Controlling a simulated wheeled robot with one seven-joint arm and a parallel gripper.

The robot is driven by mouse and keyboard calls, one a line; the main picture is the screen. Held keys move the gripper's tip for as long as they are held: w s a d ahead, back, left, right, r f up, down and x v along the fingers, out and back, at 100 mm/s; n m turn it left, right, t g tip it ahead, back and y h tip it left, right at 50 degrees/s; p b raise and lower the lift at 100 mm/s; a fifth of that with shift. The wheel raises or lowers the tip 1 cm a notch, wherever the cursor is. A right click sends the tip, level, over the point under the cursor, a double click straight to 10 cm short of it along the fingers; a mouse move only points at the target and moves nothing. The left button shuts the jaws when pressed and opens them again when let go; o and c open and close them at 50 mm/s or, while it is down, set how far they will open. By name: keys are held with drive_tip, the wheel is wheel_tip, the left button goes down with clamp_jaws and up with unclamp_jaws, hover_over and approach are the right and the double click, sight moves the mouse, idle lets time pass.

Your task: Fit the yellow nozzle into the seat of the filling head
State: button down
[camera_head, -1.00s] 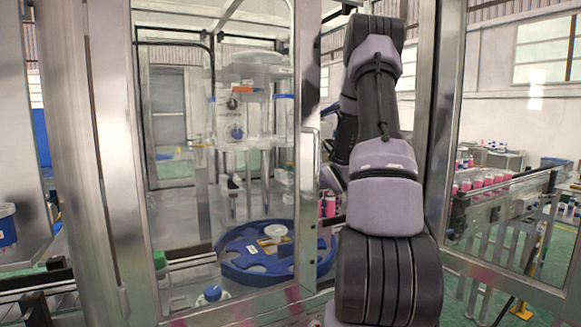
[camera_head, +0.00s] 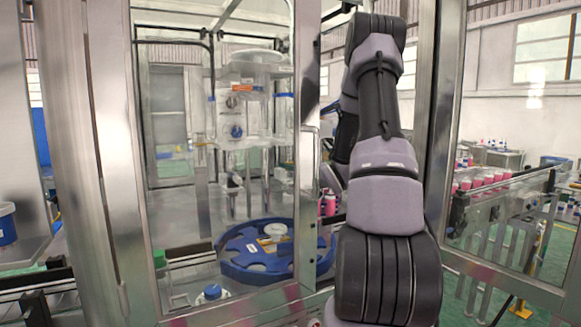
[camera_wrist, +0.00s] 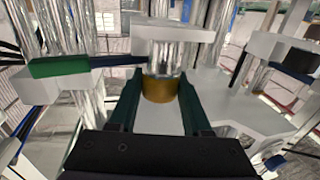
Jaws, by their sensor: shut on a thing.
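In the wrist view, my gripper (camera_wrist: 160,95) has its two dark green fingers on either side of the yellow nozzle (camera_wrist: 160,89). The jaws are shut on the nozzle, a short golden-yellow cylinder that looks upright. The filling head (camera_wrist: 171,32), a pale block with a shiny metal stem, is right above and behind the nozzle. The stem's lower end meets the nozzle's top in this view; I cannot tell whether the nozzle is seated or only lined up. In the head view, my arm and the frame hide the gripper and the nozzle.
Metal posts and pale brackets crowd both sides in the wrist view, with a green-topped block (camera_wrist: 60,67) at left. In the head view, a blue round carrier (camera_head: 238,272) sits low behind the glass, and a steel door frame (camera_head: 307,150) stands close left of my arm.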

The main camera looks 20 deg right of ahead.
drive_tip(key=shift+f, duration=0.15)
drive_tip(key=shift+c, duration=1.3)
unclamp_jaws()
drive_tip(key=shift+d, duration=0.15)
drive_tip(key=shift+s, duration=0.2)
drive_tip(key=v, duration=1)
drive_tip(key=shift+s, duration=0.25)
